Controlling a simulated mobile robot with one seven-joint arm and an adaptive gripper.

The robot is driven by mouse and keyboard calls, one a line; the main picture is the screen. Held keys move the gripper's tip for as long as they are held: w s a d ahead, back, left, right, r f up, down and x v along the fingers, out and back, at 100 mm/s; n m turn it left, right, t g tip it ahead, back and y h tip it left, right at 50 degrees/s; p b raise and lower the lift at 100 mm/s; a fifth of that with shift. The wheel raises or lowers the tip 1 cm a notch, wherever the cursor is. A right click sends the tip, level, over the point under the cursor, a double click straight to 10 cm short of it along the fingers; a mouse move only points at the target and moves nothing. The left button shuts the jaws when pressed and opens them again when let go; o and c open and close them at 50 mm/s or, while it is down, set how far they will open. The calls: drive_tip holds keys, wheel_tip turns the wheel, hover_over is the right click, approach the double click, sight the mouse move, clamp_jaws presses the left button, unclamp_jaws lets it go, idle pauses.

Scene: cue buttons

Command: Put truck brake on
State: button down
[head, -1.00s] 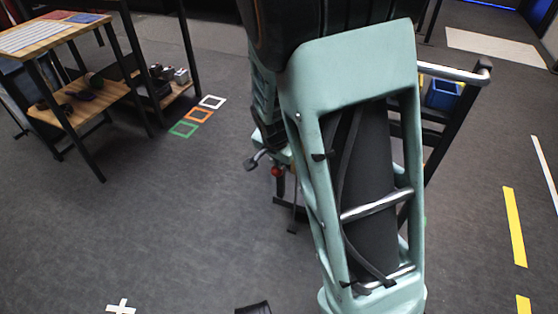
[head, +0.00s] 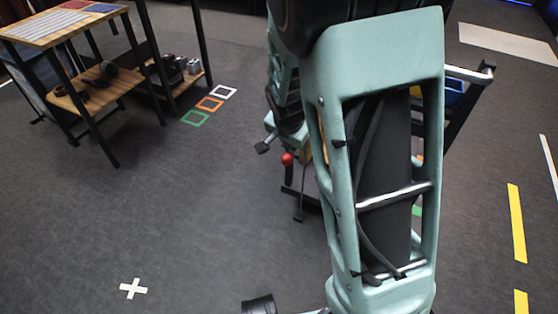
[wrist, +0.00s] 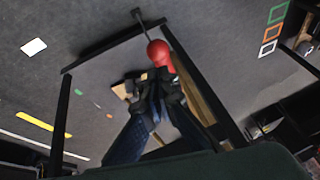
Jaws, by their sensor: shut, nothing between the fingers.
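The red ball knob (head: 287,159) shows just left of my arm in the head view, on a dark upright stem. In the wrist view the red knob (wrist: 159,52) is in front of my fingertips, with a grey rod behind it. My gripper (wrist: 158,92) is shut and empty, its tips close to the knob; I cannot tell whether they touch it. The truck's black frame (wrist: 66,115) surrounds this area in the wrist view. In the head view, my arm hides much of the truck; its silver handle (head: 465,74) shows at the right.
A wooden-topped table (head: 50,28) with shelves stands at the upper left. Green, orange and white floor squares (head: 209,105) lie beside it. A blue bin (head: 453,92) is behind my arm. Yellow floor strips (head: 516,225) are at the right.

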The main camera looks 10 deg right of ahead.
drive_tip(key=s+a+r+p, duration=0.3)
drive_tip(key=s+a+p, duration=0.1)
drive_tip(key=s, duration=0.4)
drive_tip(key=shift+r+p, duration=0.25)
drive_tip(key=shift+p, duration=0.15)
drive_tip(key=shift+a, duration=0.1)
idle(0.4)
drive_tip(key=s+d+r+n+y, duration=0.15)
drive_tip(key=s+r+n, duration=0.25)
drive_tip(key=s+r, duration=0.45)
drive_tip(key=s+d+r+n, duration=0.35)
drive_tip(key=s+r, duration=0.25)
drive_tip(key=r, duration=0.6)
wheel_tip(320, 180, up, 26)
drive_tip(key=p, duration=2.6)
drive_tip(key=shift+a+r+n+t+p, duration=0.2)
drive_tip(key=shift+a+n+t+p, duration=0.1)
drive_tip(key=shift+a+n, duration=0.15)
